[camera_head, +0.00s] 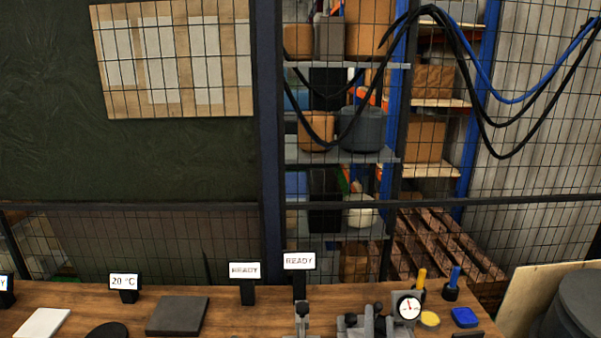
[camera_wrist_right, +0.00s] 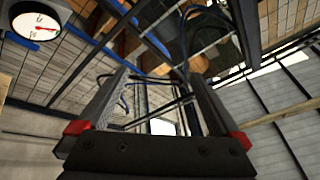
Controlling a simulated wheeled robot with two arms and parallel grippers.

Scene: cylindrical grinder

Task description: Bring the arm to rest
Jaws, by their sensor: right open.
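My right gripper (camera_wrist_right: 158,78) shows in the right wrist view. Its two dark fingers, with red parts near their bases, stand wide apart and nothing is between them. Beyond them are metal frames, dark cables and the upper part of the room. A round dial gauge (camera_wrist_right: 36,22) is at the upper left of that view, apart from the fingers. In the head view the same dial gauge (camera_head: 408,307) stands on the wooden bench. I cannot clearly make out my right gripper at the bottom of the head view. My left gripper is not in view.
The wooden bench (camera_head: 222,300) carries a dark square plate (camera_head: 177,316), READY signs (camera_head: 299,261), a grey metal fixture (camera_head: 360,324) and a blue block (camera_head: 465,317). A wire mesh fence stands behind it. A dark drum (camera_head: 580,303) is at the right.

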